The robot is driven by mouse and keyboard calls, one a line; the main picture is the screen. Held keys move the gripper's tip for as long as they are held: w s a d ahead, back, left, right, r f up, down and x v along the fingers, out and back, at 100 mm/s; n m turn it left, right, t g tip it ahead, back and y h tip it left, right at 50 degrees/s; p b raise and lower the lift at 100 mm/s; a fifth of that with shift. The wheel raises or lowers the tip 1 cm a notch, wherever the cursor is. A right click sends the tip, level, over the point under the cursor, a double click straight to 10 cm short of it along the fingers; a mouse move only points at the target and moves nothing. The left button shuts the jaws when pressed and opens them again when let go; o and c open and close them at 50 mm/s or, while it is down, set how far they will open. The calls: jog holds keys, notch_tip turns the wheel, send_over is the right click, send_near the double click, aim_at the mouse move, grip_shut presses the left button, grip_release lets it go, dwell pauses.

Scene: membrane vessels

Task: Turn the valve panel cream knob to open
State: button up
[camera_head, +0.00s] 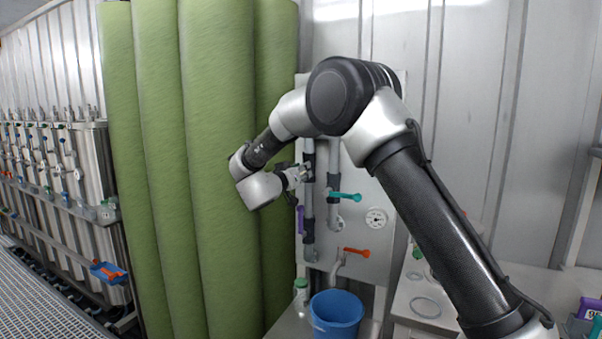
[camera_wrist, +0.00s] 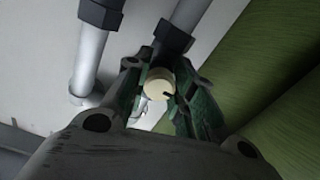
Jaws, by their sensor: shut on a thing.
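The cream knob (camera_wrist: 159,83) sits between the two fingers of my gripper (camera_wrist: 160,88) in the wrist view, with a dark mark on its face. My gripper is shut on it, with a finger on each side. In the head view my gripper (camera_head: 305,173) reaches the upper left part of the white valve panel (camera_head: 372,190), at the grey pipes. The knob itself is hidden there by my gripper and wrist. How far the knob is turned I cannot tell.
A teal handle (camera_head: 346,196), a purple handle (camera_head: 300,220) and an orange handle (camera_head: 357,252) are on the panel near a round gauge (camera_head: 376,219). A blue bucket (camera_head: 337,312) stands below. Tall green rolls (camera_head: 215,150) stand close on the left.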

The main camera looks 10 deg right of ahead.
jog(key=shift+f, duration=0.25)
jog(key=o, duration=0.9)
jog(key=shift+o, duration=0.8)
jog(key=shift+r, duration=0.1)
jog(key=v, duration=1.2)
